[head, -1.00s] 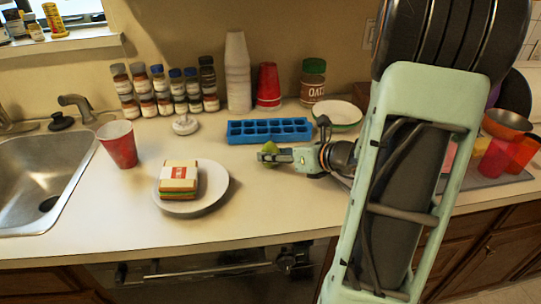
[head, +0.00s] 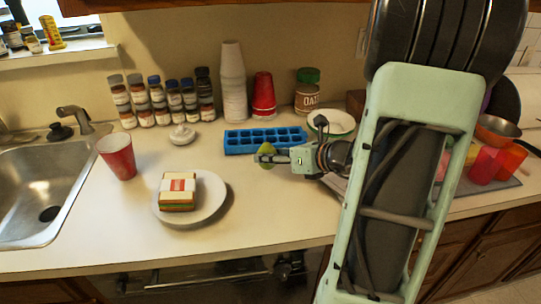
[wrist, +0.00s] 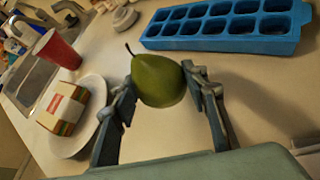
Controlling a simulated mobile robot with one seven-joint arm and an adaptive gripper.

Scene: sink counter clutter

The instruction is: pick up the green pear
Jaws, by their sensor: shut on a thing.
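The green pear (wrist: 158,82) is between the two fingers of my gripper (wrist: 160,90) in the wrist view. Both fingertips touch its sides, and its stem points up and to the left. In the head view the pear (head: 266,150) shows at the tip of my gripper (head: 268,155), in front of the blue ice tray, partly hidden by a finger. The gripper is shut on the pear. The wrist view shows counter beneath the pear, but I cannot tell how far it is above the surface.
A blue ice tray (head: 235,146) lies just behind the pear. A plate (head: 219,205) with a sandwich (head: 178,192) and a red cup (head: 117,160) stand to the left. Stacked cups (head: 234,85) and jars line the wall. The front counter is clear.

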